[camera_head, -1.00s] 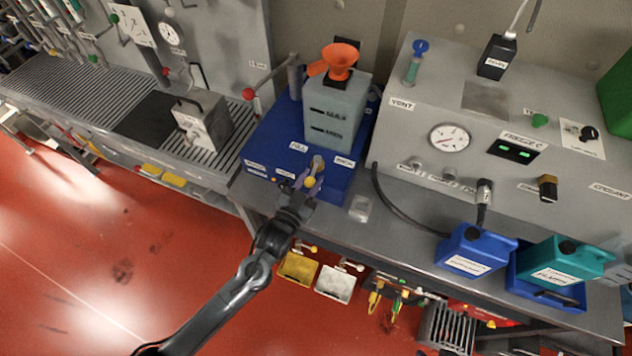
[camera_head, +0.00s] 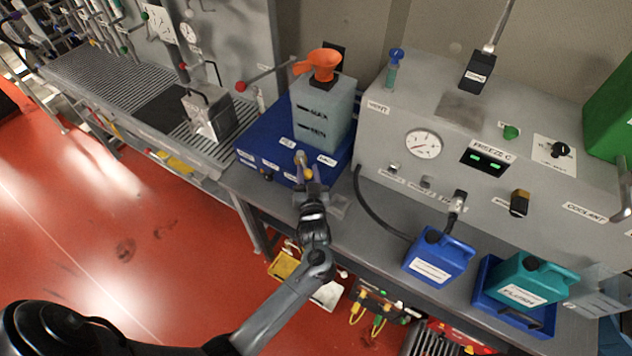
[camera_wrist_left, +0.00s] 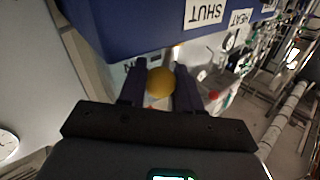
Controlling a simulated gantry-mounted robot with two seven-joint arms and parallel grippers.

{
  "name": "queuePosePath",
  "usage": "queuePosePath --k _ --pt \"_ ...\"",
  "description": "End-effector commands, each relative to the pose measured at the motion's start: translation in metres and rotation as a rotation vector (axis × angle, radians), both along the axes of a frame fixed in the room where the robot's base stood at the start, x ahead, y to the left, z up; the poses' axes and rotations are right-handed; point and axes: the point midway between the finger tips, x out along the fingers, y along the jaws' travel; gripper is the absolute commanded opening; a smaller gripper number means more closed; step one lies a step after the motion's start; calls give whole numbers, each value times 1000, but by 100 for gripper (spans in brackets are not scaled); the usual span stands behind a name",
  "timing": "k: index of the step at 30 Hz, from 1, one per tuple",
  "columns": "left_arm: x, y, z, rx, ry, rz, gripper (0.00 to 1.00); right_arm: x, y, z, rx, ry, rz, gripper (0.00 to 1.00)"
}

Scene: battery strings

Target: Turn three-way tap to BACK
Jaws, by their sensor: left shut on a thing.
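The three-way tap (camera_head: 302,161) is on the front of the blue box (camera_head: 262,150), below the grey tank (camera_head: 324,112) marked MAX and MIN. Labels sit around the tap, and too small to read surely in the head view. Its lever ends in a yellow knob, which shows in the left wrist view (camera_wrist_left: 160,83). My left gripper (camera_head: 306,176) is at the tap, and its two fingers (camera_wrist_left: 159,88) are on either side of the yellow knob, shut on it. In the left wrist view a SHUT label is on the blue box above. My right gripper is not in view.
An orange funnel (camera_head: 322,66) tops the tank. A red-knobbed lever (camera_head: 241,86) reaches out at its left. A grey panel with a gauge (camera_head: 423,144) stands to the right.

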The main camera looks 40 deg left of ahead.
Motion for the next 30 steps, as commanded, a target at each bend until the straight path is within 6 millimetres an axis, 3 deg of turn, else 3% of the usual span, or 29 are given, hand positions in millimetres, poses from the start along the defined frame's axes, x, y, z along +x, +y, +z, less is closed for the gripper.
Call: queuePosePath --k 17,18,22,30 --pt "0 8 1 1 -1 44 0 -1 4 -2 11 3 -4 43" --pt "0 8 1 1 -1 44 35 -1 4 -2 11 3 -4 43" --pt "0 9 1 1 -1 45 55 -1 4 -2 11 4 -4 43" --pt "-1 10 1 1 -1 47 57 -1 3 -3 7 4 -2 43"
